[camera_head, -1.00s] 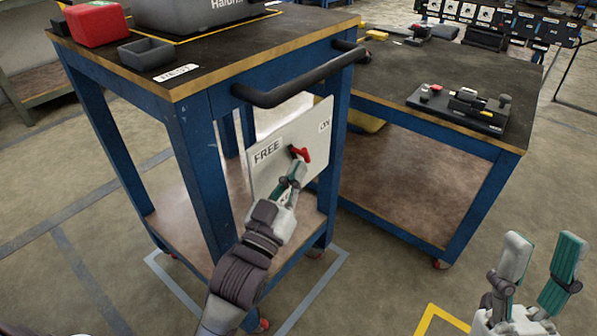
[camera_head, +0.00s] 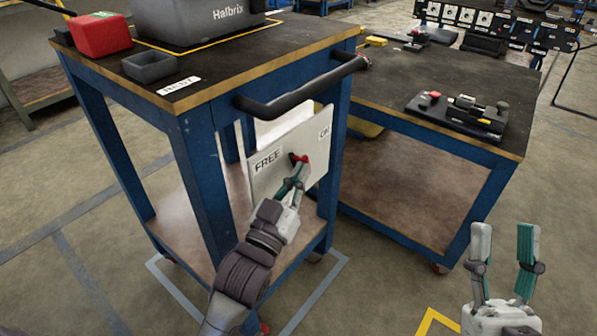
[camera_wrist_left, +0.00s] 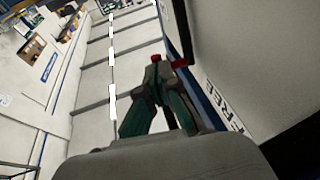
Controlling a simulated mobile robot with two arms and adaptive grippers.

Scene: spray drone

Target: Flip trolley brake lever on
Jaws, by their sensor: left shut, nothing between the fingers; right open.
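The brake plate (camera_head: 267,184) is a white panel on the front of the blue trolley (camera_head: 197,150), marked FREE on its left and ON on its right. The red brake lever (camera_head: 304,160) sits near the plate's middle and is partly hidden by my left gripper. My left gripper (camera_head: 298,174) is shut with nothing between its fingers, its tips at or against the lever; contact cannot be told for certain. In the left wrist view the fingertips (camera_wrist_left: 158,70) are close to the red lever (camera_wrist_left: 183,61). My right gripper (camera_head: 504,232) is open and empty at lower right.
A black handle bar (camera_head: 300,92) juts out above the plate. On the trolley top are a red box (camera_head: 99,35), a small grey tray (camera_head: 149,66) and a grey Halbrix case (camera_head: 190,18). A workbench (camera_head: 440,85) with a black fixture stands to the right.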

